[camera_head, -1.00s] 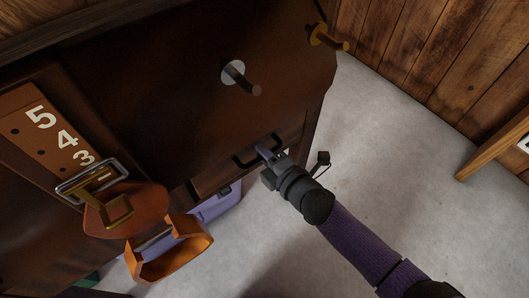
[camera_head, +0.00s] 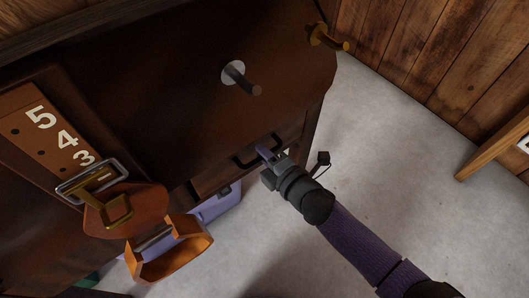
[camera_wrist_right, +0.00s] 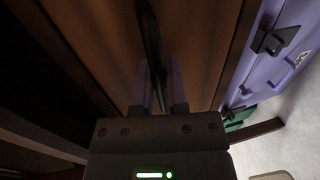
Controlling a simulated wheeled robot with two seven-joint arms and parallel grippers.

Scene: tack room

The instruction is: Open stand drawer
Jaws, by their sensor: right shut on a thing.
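The brown wooden stand (camera_head: 190,80) fills the left and middle of the head view. Its drawer (camera_head: 215,178) is low on the front, with a dark bar handle (camera_head: 246,162). My right gripper (camera_head: 266,153) is at the right part of this handle and shut on it. In the right wrist view the handle (camera_wrist_right: 152,45) runs down between the two purple fingers (camera_wrist_right: 159,88) against the brown drawer front (camera_wrist_right: 195,40). The fingers hide part of the handle. My left gripper is in neither view.
A purple case (camera_head: 218,203) stands on the floor below the drawer. A strap with a metal buckle (camera_head: 92,182) and an orange-brown stirrup-like loop (camera_head: 170,258) hang at the left. Pegs (camera_head: 240,78) stick out above. The pale floor (camera_head: 400,170) at right is clear.

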